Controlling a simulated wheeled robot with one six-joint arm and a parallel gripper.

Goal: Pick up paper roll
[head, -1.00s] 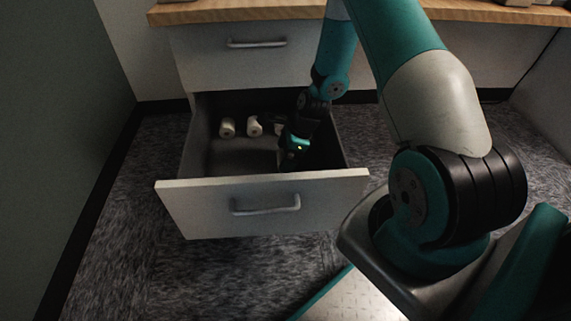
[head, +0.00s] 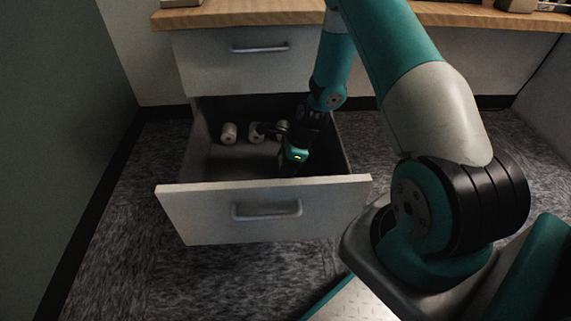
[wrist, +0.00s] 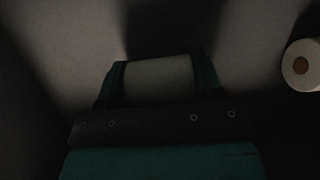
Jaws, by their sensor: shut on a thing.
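In the wrist view my gripper (wrist: 160,84) is shut on a paper roll (wrist: 158,78), with a finger at each end. Another roll (wrist: 302,66) is at the right edge there. I cannot tell whether the held roll is off the drawer floor.
The open drawer (head: 262,210) has a white front with a grey handle. A closed drawer (head: 260,65) is above it, under a wooden counter (head: 240,16). A grey wall (head: 50,130) stands at the left.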

